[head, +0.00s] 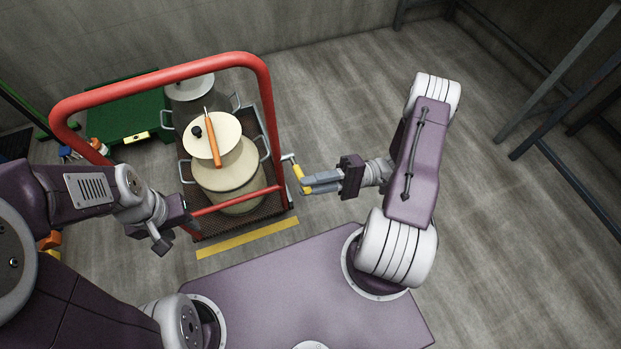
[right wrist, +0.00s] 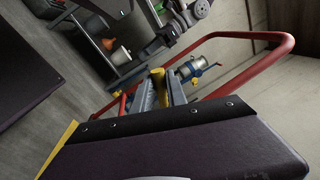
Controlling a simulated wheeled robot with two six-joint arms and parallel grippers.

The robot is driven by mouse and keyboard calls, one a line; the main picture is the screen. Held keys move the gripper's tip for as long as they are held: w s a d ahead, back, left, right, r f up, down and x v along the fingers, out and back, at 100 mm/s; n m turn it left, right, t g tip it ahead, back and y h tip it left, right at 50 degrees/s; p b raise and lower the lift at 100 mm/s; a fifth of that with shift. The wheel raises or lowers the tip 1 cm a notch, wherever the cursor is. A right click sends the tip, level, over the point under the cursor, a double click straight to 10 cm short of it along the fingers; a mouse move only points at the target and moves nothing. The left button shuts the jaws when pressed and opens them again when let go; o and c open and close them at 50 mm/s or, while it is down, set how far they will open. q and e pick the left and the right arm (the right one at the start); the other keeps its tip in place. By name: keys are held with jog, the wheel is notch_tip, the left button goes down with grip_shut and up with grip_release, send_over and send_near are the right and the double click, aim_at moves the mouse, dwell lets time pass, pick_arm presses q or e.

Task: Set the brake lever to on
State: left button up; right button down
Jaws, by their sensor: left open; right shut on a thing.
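The brake lever (head: 301,177) has a yellow grip on a grey arm, at the right side of the red-framed cart (head: 268,110). My right gripper (head: 307,184) is shut on the yellow grip. In the right wrist view the yellow grip (right wrist: 158,82) shows between the two grey fingers, with the cart's red rail (right wrist: 262,36) behind. I cannot read any on or off marking. My left gripper (head: 172,231) is open and empty, left of the cart's near end and apart from the lever.
Metal cans with side handles (head: 230,183) stand on the cart, one with an orange-handled tool (head: 212,140) on its lid. A yellow floor strip (head: 247,238) lies before the cart. A green case (head: 137,118) is at left, grey metal posts (head: 560,77) at right. Floor right of the cart is clear.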

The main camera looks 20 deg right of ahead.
jog(key=shift+f+n, duration=0.3)
jog(key=shift+f, duration=0.05)
jog(key=c, duration=1.3)
grip_release()
jog(key=d, duration=0.3)
jog(key=d+f+p, duration=0.1)
jog(key=d, duration=0.5)
jog(key=shift+s+f+p, duration=0.25)
jog(key=shift+f+p, duration=0.05)
